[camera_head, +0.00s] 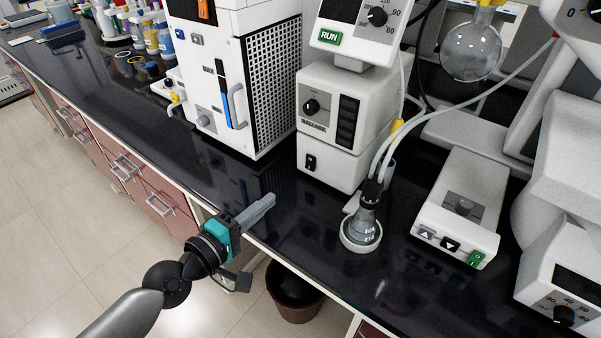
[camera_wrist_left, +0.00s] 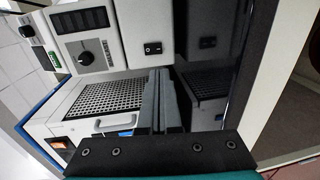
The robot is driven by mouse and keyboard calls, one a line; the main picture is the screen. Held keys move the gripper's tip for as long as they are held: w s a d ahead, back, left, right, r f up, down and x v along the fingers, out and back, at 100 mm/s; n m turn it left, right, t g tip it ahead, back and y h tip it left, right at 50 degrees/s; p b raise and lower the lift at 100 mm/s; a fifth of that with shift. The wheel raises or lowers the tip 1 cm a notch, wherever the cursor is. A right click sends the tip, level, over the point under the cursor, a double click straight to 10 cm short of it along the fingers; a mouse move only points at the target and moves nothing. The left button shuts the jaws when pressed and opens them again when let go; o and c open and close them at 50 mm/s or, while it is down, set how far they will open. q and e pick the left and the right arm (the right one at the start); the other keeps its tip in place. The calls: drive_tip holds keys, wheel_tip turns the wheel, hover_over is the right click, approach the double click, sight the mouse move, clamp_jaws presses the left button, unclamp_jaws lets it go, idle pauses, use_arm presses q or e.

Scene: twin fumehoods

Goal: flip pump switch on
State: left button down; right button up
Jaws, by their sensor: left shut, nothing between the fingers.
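The white pump box (camera_head: 318,85) stands on the black bench under a unit with a green RUN label. Its small black rocker switch (camera_head: 311,162) is low on the front face, below a round black knob. The switch also shows in the left wrist view (camera_wrist_left: 153,47), beyond the fingertips. I cannot tell which way the rocker is tipped. My left gripper (camera_head: 271,198) is shut and empty, over the bench's front edge. It is in front of and to the left of the switch, apart from it. Its closed fingers show in the left wrist view (camera_wrist_left: 160,73). My right gripper is not in view.
A glass flask (camera_head: 366,212) with tubes stands on a white ring right of the pump. A hotplate-like unit (camera_head: 462,205) is farther right. A white cabinet with a mesh side (camera_head: 268,90) stands left of the pump. The bench in front of the pump is clear.

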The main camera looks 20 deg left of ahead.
sight(309, 170)
use_arm(q)
drive_tip(key=x, duration=1.1)
drive_tip(key=shift+w+d, duration=0.2)
drive_tip(key=shift+w, duration=0.2)
drive_tip(key=shift+w+f, duration=0.1)
drive_tip(key=shift+w, duration=0.05)
